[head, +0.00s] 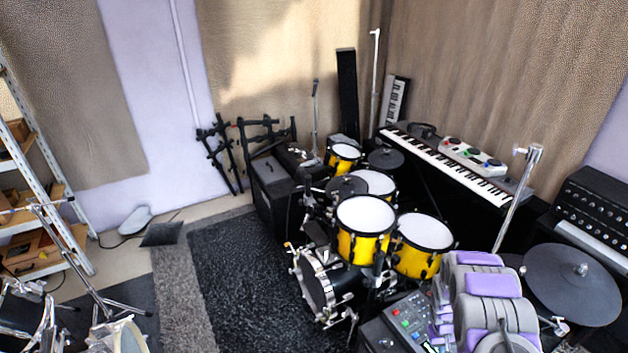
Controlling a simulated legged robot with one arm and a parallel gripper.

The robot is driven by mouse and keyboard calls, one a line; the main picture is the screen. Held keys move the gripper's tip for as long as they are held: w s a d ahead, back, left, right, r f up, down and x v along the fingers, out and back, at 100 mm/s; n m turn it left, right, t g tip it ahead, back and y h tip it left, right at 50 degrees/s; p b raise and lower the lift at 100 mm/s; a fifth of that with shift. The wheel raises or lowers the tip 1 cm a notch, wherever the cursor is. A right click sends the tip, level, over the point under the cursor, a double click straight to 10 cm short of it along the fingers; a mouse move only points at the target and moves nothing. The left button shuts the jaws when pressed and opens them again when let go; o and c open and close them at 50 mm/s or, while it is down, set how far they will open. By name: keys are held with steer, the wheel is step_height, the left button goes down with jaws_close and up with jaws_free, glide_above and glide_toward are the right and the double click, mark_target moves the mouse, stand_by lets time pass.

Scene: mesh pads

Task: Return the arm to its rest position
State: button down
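A grey and lavender jointed shape (490,300) at the lower right of the head view appears to be part of my arm. It is cut off by the bottom edge of the picture. I cannot make out separate fingertips, so whether my gripper is open or shut does not show. Nothing can be seen held. In the picture, the shape overlaps the area between a control box with coloured buttons (408,318) and a dark cymbal pad (572,284).
A yellow drum kit with white heads (365,215) stands at the centre. A keyboard (450,165) runs along the curtained wall. A black amplifier (595,215) is at the right. A metal shelf (45,165) stands at the left. The dark rug (235,270) has clear room.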

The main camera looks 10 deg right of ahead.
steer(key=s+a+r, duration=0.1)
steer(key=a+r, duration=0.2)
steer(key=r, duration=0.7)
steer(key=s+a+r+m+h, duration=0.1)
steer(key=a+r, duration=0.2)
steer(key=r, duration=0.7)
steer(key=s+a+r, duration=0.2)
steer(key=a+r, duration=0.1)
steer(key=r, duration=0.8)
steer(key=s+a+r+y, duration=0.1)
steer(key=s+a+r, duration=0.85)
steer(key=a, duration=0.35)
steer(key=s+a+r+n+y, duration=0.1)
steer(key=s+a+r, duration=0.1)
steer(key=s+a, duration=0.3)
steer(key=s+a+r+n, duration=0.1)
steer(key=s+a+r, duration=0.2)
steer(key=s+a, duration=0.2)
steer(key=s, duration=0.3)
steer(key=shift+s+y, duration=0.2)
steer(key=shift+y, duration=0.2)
